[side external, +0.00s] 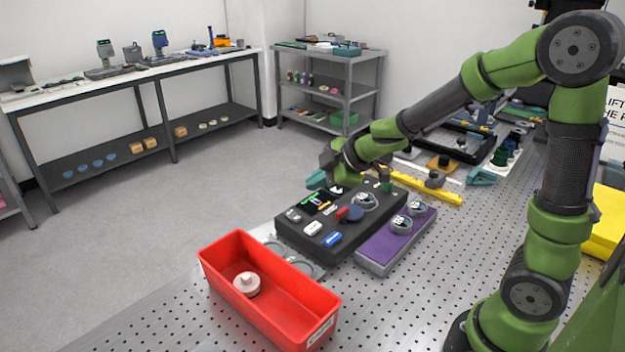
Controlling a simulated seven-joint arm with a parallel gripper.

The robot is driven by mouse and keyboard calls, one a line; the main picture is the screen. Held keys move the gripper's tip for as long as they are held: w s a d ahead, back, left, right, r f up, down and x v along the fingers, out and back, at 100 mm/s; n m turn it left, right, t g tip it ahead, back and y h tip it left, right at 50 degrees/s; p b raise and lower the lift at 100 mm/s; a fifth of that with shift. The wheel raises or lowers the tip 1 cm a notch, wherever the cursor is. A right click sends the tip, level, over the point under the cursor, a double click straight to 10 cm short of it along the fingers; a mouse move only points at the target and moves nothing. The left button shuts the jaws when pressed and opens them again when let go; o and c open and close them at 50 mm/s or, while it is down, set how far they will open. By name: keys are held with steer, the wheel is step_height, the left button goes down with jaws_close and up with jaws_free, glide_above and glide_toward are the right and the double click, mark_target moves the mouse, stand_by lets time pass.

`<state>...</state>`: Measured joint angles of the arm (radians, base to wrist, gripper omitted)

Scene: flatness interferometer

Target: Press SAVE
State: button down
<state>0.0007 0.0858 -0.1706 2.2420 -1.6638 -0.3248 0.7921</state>
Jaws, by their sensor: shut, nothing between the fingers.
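The dark control box (345,243) sits on the perforated bench with a small lit screen (318,202) at its far left. The button labels are too small to read, so I cannot tell which is SAVE. My gripper (318,180) is shut and empty, near the far left end of the box, apparently above it. My wrist hides part of the box's far side.
A red open bin (318,298) holding a pale round part (247,283) stands in front of the box. A purple-topped block (408,236) with round pieces is close on the right. A yellow bar (427,188) lies behind. Perforated bench (425,290) is free at the front right.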

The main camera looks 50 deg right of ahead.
mark_target(317, 228)
steer(key=shift+f, duration=4.45)
steer(key=shift+f, duration=0.15)
steer(key=shift+f, duration=0.25)
steer(key=shift+f, duration=0.45)
steer(key=shift+r, duration=0.9)
